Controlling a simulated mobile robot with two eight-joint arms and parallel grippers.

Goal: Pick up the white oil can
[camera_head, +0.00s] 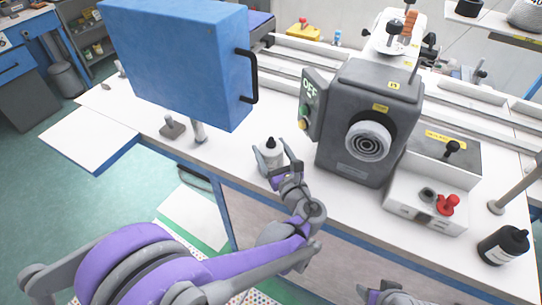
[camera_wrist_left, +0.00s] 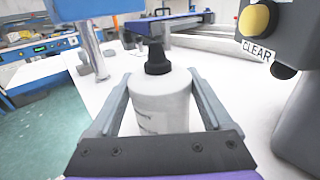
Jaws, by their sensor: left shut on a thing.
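The white oil can (camera_head: 271,147) has a black nozzle cap and stands upright over the white worktable, left of the grey machine. My left gripper (camera_head: 272,160) is shut on it, one finger on each side. In the left wrist view the oil can (camera_wrist_left: 161,103) fills the space between the two fingers of the left gripper (camera_wrist_left: 160,110). I cannot tell whether its base touches the table. Part of my right arm shows at the bottom edge in the head view; its fingertips are not clear.
A grey machine (camera_head: 375,110) with a round dial stands close right of the can. A blue box (camera_head: 175,60) on a post is at the left. A dark bottle (camera_head: 503,246) stands at the far right. The table (camera_head: 155,112) is clear between box and can.

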